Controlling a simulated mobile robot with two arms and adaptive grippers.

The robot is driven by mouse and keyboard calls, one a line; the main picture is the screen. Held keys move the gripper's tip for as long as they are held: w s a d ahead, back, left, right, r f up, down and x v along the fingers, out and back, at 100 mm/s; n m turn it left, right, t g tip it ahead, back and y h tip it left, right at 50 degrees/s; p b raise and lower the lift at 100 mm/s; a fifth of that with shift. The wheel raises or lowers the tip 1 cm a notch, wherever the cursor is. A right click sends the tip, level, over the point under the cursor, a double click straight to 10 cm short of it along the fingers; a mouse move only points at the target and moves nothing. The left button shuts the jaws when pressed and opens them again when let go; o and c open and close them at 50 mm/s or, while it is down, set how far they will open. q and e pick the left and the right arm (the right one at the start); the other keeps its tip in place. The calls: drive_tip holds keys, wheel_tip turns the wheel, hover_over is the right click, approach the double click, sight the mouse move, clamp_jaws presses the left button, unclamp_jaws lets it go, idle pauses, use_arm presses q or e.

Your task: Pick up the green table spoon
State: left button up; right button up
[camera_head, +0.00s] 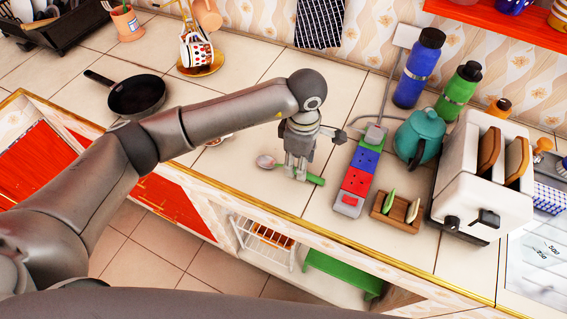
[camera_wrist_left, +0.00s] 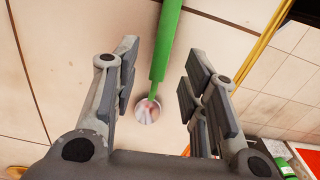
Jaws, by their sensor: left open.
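The green table spoon lies on the tiled counter, with its green handle (camera_head: 315,180) and its pale round bowl (camera_head: 265,162) showing in the head view. My left gripper (camera_head: 297,172) points down over the spoon and hides its middle part. In the left wrist view the green handle (camera_wrist_left: 166,45) runs between the two spread fingers of my left gripper (camera_wrist_left: 162,65), and the bowl (camera_wrist_left: 147,110) shows below it. The fingers are open and do not appear to touch the handle. My right gripper is not in view.
A power strip (camera_head: 357,175) with red, blue and green parts lies close right of the spoon. Beyond it are a small wooden box (camera_head: 396,212), a teal teapot (camera_head: 419,137) and a toaster (camera_head: 482,180). A black pan (camera_head: 138,95) lies left. The counter's front edge (camera_head: 290,215) is near.

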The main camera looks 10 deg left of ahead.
use_arm(q)
wheel_tip(320, 180, down, 2)
drive_tip(key=shift+f+p, duration=0.15)
drive_tip(key=shift+p, duration=0.2)
drive_tip(key=shift+f, duration=0.5)
clamp_jaws()
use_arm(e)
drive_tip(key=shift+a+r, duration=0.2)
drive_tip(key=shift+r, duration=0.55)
use_arm(q)
drive_tip(key=shift+r, duration=0.1)
